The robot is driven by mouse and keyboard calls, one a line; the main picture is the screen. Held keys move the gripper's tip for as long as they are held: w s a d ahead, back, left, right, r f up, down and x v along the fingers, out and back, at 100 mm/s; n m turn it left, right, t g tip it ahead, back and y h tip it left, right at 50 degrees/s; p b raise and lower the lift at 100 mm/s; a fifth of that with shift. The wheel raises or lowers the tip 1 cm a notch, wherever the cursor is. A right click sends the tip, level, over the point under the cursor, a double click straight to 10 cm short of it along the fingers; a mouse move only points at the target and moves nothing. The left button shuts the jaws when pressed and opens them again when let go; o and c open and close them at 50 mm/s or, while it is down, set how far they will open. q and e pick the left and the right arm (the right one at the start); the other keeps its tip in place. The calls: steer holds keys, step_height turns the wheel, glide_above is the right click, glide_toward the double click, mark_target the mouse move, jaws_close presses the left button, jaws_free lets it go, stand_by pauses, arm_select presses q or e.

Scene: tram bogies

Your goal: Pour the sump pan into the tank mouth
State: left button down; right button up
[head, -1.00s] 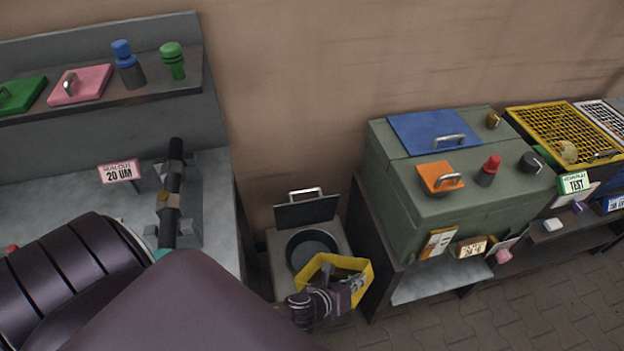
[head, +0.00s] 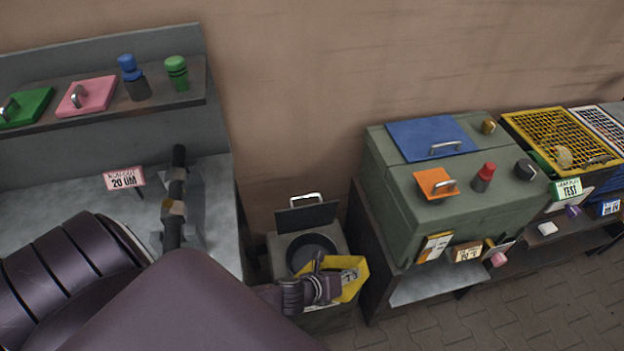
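The yellow sump pan (head: 352,287) is at the lower middle, in front of the tank mouth and partly over the tank's front edge. It looks tilted. The tank mouth (head: 310,247) is a round dark opening in the top of a grey tank (head: 280,255), with its lid (head: 307,217) standing open behind it. My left gripper (head: 335,276) is at the pan's left side and appears shut on its wall. The gripper and my arm hide part of the pan, and I cannot see what the pan holds. My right gripper is not in view.
A workbench (head: 215,200) with a dark pipe stands left of the tank. A green cabinet (head: 400,210) on a dark stand is close on the right. Paved floor (head: 480,320) is clear at lower right.

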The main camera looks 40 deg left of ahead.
arm_select(q)
steer(key=shift+w+a+r+h+p, duration=0.25)
steer(key=shift+a+r+h+p, duration=0.05)
steer(key=shift+a, duration=0.15)
steer(key=shift+a, duration=0.15)
steer(key=shift+w+a+r+n+g+h+p, duration=0.2)
steer(key=shift+a+r+n+p, duration=0.05)
steer(key=shift+a+r+p, duration=0.2)
steer(key=shift+w+a+r+n+g+h+p, duration=0.2)
steer(key=shift+a+r+n+p, duration=0.05)
steer(key=shift+a+r+p, duration=0.2)
stand_by(1.0)
steer(key=shift+w, duration=0.1)
steer(key=shift+a+r, duration=0.2)
steer(key=shift+a, duration=0.1)
steer(key=shift+w+r, duration=0.1)
steer(key=shift+w, duration=0.05)
stand_by(0.4)
steer(key=shift+a+h+p, duration=0.2)
steer(key=shift+h+p, duration=0.1)
steer(key=shift+h, duration=0.1)
steer(key=shift+w+r, duration=0.15)
steer(key=shift+a+r+n, duration=0.15)
steer(key=shift+a+n, duration=0.15)
steer(key=shift+a, duration=0.05)
